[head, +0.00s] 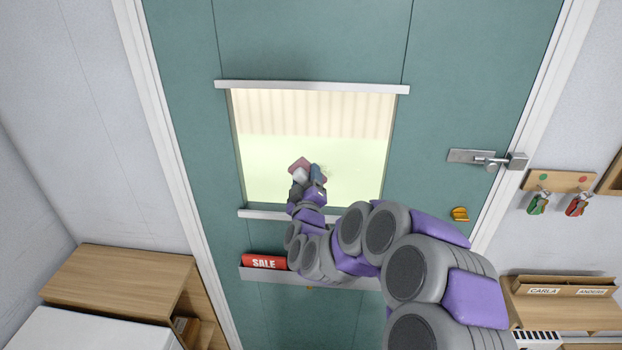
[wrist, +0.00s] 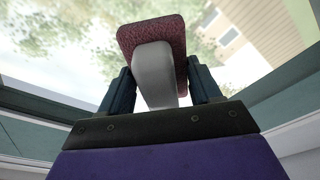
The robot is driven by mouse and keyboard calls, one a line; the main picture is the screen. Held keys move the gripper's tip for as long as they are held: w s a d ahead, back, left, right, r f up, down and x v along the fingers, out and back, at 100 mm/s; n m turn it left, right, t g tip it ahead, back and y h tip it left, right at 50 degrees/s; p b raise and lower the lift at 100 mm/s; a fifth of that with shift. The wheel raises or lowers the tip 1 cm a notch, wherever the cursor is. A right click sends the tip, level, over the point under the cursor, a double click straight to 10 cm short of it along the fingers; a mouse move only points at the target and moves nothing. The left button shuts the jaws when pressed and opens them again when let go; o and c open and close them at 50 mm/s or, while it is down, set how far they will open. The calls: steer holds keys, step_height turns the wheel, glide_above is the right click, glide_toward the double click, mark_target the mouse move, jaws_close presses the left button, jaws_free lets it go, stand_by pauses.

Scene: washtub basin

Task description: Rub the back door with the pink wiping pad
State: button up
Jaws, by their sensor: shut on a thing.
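The back door (head: 450,80) is teal with a white-framed window (head: 310,115) in its upper middle. My gripper (head: 308,180) is in front of the lower part of the window. It is shut on the grey handle (wrist: 154,75) of the pink wiping pad (head: 299,164). In the wrist view the pad (wrist: 150,33) shows as a dark pink slab beyond the two fingers, with the window glass behind it. I cannot tell whether the pad touches the glass. My arm hides part of the door's lower right.
A ledge with a red SALE sign (head: 263,262) is below the window. A wooden cabinet (head: 115,275) stands at lower left.

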steer(key=shift+a+f, duration=0.1)
steer(key=shift+a, duration=0.15)
steer(key=s, duration=0.3)
steer(key=s+p, duration=0.1)
steer(key=s, duration=0.1)
steer(key=shift+s+d, duration=0.15)
steer(key=shift+d, duration=0.15)
steer(key=shift+s+a, duration=0.25)
steer(key=shift+d, duration=0.1)
steer(key=shift+s+d+p, duration=0.1)
steer(key=shift+s+p, duration=0.2)
steer(key=shift+s, duration=1.2)
